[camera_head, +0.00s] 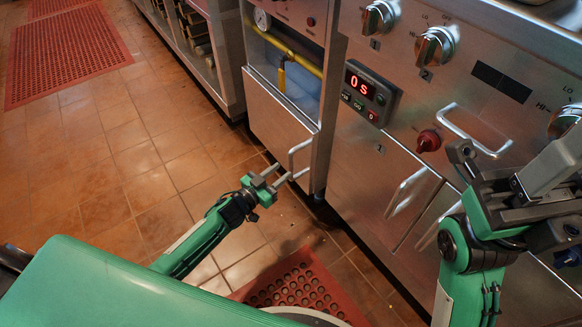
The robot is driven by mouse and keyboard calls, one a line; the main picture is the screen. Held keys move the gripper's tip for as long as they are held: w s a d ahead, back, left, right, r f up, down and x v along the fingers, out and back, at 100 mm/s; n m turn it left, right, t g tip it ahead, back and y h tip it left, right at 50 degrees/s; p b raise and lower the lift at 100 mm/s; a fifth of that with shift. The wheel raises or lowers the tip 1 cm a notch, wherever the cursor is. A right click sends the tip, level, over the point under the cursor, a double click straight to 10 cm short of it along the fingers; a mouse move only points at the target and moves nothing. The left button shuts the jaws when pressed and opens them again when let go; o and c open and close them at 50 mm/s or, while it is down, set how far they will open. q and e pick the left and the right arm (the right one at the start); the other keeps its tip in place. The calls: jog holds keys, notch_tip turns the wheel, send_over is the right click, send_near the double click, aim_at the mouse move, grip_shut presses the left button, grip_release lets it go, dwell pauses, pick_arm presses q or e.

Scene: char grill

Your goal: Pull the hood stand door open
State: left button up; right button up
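A steel cabinet door (272,120) is in the upper middle of the head view, below an open bay with a yellow pipe. I take it as the hood stand door. It looks shut or nearly so. Its bar handle (291,160) is at its lower right edge. My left gripper (280,178) is just below and left of this handle, its two fingers apart and pointing at it. I cannot tell whether a finger touches the handle. My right gripper (500,180) is at the right, in front of the appliance front; its fingertips are hard to make out.
A steel appliance with knobs (436,46), a red timer display (369,86) and bar handles (407,192) stands to the right of the door. A red perforated mat (306,286) lies below. Tiled floor (130,180) is free to the left.

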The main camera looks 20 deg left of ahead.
aim_at(291, 179)
pick_arm(q)
jog(key=shift+b+x, duration=0.85)
jog(key=shift+x, duration=1.9)
jog(key=shift+c, duration=0.2)
grip_shut()
